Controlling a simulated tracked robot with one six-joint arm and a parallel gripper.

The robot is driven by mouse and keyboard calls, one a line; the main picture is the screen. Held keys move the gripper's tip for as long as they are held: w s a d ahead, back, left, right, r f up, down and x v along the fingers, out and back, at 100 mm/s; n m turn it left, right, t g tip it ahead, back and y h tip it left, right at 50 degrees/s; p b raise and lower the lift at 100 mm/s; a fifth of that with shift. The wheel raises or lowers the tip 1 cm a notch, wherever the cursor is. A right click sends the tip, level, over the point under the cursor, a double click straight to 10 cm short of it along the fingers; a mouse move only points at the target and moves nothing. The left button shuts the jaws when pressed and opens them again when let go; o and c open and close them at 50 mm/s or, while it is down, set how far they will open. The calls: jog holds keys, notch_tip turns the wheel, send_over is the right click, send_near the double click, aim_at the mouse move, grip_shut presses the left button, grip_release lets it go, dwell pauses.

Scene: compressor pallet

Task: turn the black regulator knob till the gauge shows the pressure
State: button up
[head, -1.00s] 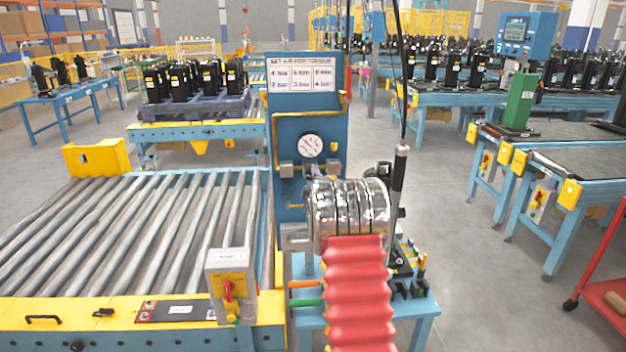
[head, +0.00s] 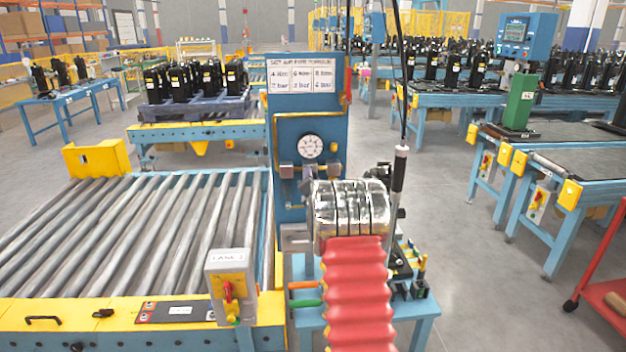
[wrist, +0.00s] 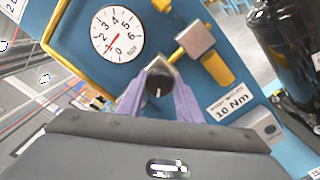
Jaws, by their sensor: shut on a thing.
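The black regulator knob (wrist: 159,84) sits between the two purple fingers of my gripper (wrist: 159,95) in the wrist view, with a pale line on its face. The fingers touch it on both sides. The round white gauge (wrist: 117,33) is on the blue panel just above and left of the knob, marked 0 to 6 bar. Its red needle points to the lower left, near the low end between 0 and 1. In the head view the gauge (head: 309,146) is small, and my arm hides most of the knob area.
A sign (head: 302,75) with torque and bar values tops the blue panel (head: 290,120). A yellow-handled fitting (wrist: 205,50) and a "10 Nm" label (wrist: 230,101) lie right of the knob. A roller conveyor (head: 140,235) stands left of the panel.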

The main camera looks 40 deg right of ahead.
jog(key=shift+w+a+f+n, duration=0.1)
jog(key=shift+a+f+n, duration=0.25)
jog(key=shift+n, duration=0.55)
jog(key=o, duration=0.8)
jog(key=shift+d, duration=0.1)
jog(key=shift+c, duration=0.2)
jog(key=shift+o, duration=1.4)
jog(key=shift+d+r, duration=0.15)
jog(key=shift+r, duration=0.05)
jog(key=v, duration=1.4)
jog(key=shift+f, duration=0.1)
